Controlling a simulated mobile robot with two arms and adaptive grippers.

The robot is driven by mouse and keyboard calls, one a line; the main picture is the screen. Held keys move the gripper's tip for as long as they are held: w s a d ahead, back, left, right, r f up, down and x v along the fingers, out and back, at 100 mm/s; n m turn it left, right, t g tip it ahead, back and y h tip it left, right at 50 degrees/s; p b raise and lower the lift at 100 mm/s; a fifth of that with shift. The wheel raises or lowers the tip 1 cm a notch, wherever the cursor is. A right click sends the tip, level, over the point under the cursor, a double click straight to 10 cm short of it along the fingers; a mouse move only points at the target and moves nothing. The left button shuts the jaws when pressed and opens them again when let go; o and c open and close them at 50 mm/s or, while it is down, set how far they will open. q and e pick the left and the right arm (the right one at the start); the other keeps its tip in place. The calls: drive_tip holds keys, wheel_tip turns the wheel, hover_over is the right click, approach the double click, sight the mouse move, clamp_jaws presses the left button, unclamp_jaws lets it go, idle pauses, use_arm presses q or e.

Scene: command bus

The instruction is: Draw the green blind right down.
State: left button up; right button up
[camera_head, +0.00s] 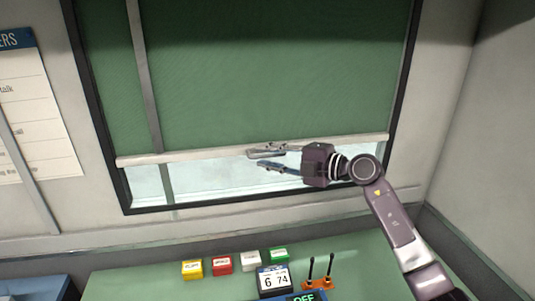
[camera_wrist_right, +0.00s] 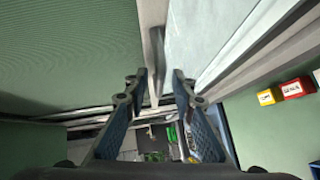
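The green blind (camera_head: 260,75) covers most of the black-framed window in the head view. Its pale bottom bar (camera_head: 190,154) hangs above the lower frame, with a strip of bright glass (camera_head: 215,183) showing below it. My right gripper (camera_head: 266,159) is at the middle of the bar, one finger in front of the bar and the other just below it. In the right wrist view the green blind (camera_wrist_right: 70,50) is on the left, and the bottom bar (camera_wrist_right: 153,50) runs in between the open fingers (camera_wrist_right: 155,92). Gaps show beside the bar; I cannot tell whether either finger touches it. My left gripper is out of view.
A green desk (camera_head: 140,284) below the window holds yellow (camera_head: 192,269), red (camera_head: 222,264), white (camera_head: 251,260) and green (camera_head: 279,256) blocks, a number display (camera_head: 273,281) and an orange stand (camera_head: 317,282). A grey upright bar (camera_head: 145,80) crosses the window's left side. A chart (camera_head: 35,110) hangs at left.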

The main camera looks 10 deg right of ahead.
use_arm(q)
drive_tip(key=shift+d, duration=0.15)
use_arm(e)
drive_tip(key=shift+c, duration=0.5)
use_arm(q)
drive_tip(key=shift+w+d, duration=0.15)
use_arm(e)
clamp_jaws()
